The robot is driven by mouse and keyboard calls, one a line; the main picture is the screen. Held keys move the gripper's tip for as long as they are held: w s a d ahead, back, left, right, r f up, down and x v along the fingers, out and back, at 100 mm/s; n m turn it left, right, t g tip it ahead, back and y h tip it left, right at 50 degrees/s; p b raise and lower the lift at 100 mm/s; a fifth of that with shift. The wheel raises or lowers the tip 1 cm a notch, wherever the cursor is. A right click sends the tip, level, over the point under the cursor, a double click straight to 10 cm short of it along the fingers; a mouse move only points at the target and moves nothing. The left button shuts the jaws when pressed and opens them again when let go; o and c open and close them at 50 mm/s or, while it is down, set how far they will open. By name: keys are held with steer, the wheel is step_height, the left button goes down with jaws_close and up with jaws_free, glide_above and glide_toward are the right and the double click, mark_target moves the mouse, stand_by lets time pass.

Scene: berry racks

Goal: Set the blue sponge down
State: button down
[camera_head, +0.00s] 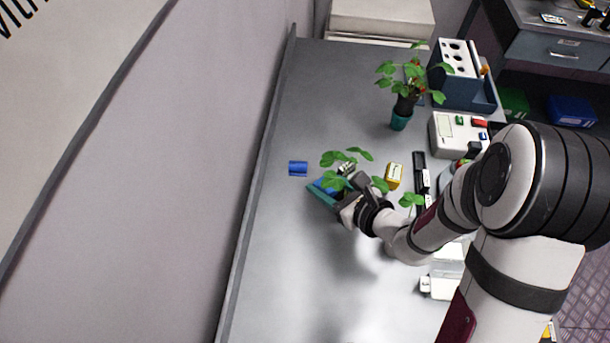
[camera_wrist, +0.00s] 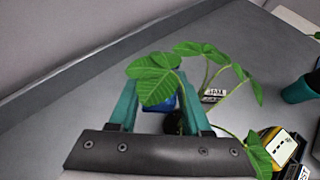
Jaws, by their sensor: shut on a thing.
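In the head view the blue sponge (camera_head: 327,184) shows only as a small patch beside a teal finger. I cannot tell whether it touches the bench.
A leafy plant (camera_head: 345,158) spreads over and beside my gripper. A small blue piece (camera_head: 298,168) lies left of it. A yellow box (camera_head: 394,175) is on the right, a potted plant (camera_head: 401,119) further back. The front-left bench (camera_head: 285,260) is clear.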

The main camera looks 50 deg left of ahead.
glide_above(292, 203)
step_height(292, 203, down, 5)
steer(key=shift+r, duration=0.15)
steer(key=shift+w+f, duration=0.1)
steer(key=shift+f, duration=1.8)
steer(key=shift+c, duration=1.8)
jaws_free()
steer(key=v, duration=1.2)
steer(key=shift+r, duration=0.15)
